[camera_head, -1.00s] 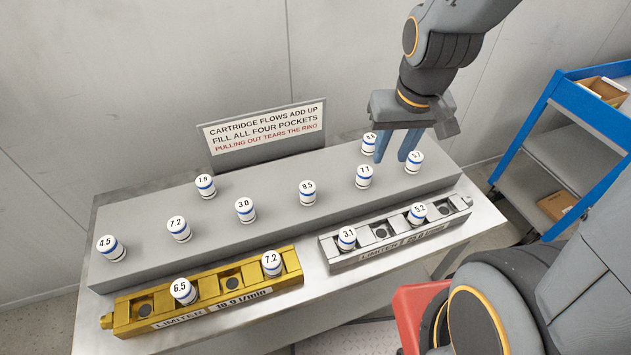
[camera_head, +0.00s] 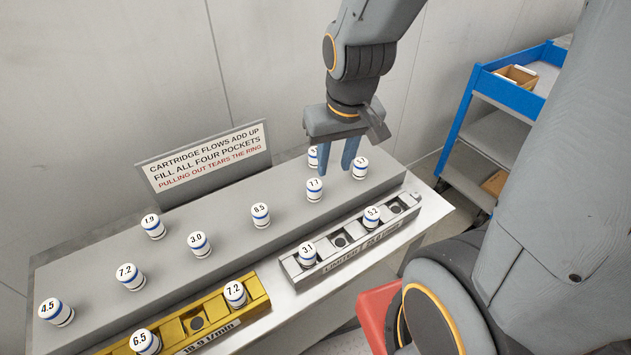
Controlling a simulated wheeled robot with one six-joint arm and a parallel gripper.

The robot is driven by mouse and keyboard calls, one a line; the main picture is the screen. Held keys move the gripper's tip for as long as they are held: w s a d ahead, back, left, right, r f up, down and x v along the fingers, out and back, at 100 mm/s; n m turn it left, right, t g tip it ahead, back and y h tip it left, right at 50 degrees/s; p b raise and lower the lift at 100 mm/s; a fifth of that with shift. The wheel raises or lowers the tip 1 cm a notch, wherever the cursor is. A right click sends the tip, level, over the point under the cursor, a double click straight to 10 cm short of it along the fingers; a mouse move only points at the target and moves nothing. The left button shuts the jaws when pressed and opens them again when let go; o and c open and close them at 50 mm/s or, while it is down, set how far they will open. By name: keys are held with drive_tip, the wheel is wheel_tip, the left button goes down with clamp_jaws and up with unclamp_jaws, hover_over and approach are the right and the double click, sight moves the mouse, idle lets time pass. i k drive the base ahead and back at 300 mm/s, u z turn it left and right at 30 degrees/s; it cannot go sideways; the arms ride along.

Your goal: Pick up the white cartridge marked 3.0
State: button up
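The white cartridge marked 3.0 (camera_head: 200,244) has a blue band and stands upright on the grey raised shelf (camera_head: 98,262). It stands between the cartridge marked 7.2 (camera_head: 131,277) and the one marked 8.5 (camera_head: 260,215). My gripper (camera_head: 337,165) points down at the right end of the shelf, well to the right of the 3.0 cartridge. Its two blue fingers are apart, near the cartridges marked 7.7 (camera_head: 315,190) and one at the far right (camera_head: 360,168). I see nothing held between the fingers.
A gold limiter block (camera_head: 258,306) and a grey limiter block (camera_head: 290,266) hold cartridges in front of the shelf. More cartridges, marked 4.5 (camera_head: 56,312) and 7.9 (camera_head: 153,226), stand on it. A sign (camera_head: 205,163) rises behind. A blue cart (camera_head: 512,91) stands right.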

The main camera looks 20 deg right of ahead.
sight(197, 241)
drive_tip(key=u, duration=1.3)
